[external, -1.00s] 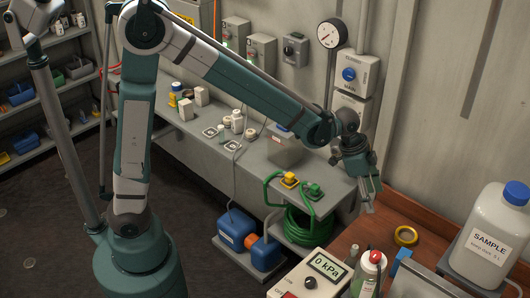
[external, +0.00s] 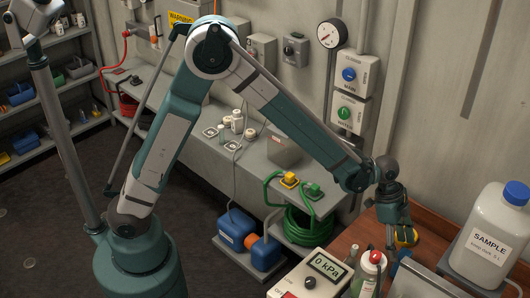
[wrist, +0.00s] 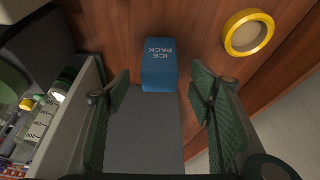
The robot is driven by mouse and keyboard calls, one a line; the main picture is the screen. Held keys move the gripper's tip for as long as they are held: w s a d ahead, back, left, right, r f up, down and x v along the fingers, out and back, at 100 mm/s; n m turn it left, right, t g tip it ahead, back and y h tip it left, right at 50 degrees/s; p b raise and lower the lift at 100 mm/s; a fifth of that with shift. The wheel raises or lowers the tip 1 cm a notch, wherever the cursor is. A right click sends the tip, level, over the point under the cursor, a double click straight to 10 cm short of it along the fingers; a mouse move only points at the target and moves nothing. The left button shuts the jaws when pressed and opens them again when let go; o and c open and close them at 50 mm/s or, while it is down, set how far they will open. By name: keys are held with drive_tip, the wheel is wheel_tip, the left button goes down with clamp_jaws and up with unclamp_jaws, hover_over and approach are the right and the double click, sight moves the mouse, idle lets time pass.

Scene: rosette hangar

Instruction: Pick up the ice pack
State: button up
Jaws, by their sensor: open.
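The blue ice pack (wrist: 160,62) lies on the brown wooden bench top in the wrist view, with its label upside down. It is just ahead of my fingertips and roughly centred between them. A small blue piece of it (external: 399,259) shows in the external view, beside the grey box below my gripper. My gripper (wrist: 160,88) is open and empty, with one green padded finger on each side. In the external view my gripper (external: 406,238) points down over the bench.
A yellow ring (wrist: 232,45) lies right of the ice pack. A grey panel (wrist: 140,135) lies beneath my fingers. Bottles and a beaker (wrist: 42,118) stand at the left.

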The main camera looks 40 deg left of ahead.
drive_tip(key=shift+x, duration=1.3)
drive_tip(key=shift+x, duration=2.6)
drive_tip(key=shift+a, duration=0.1)
drive_tip(key=c, duration=1.1)
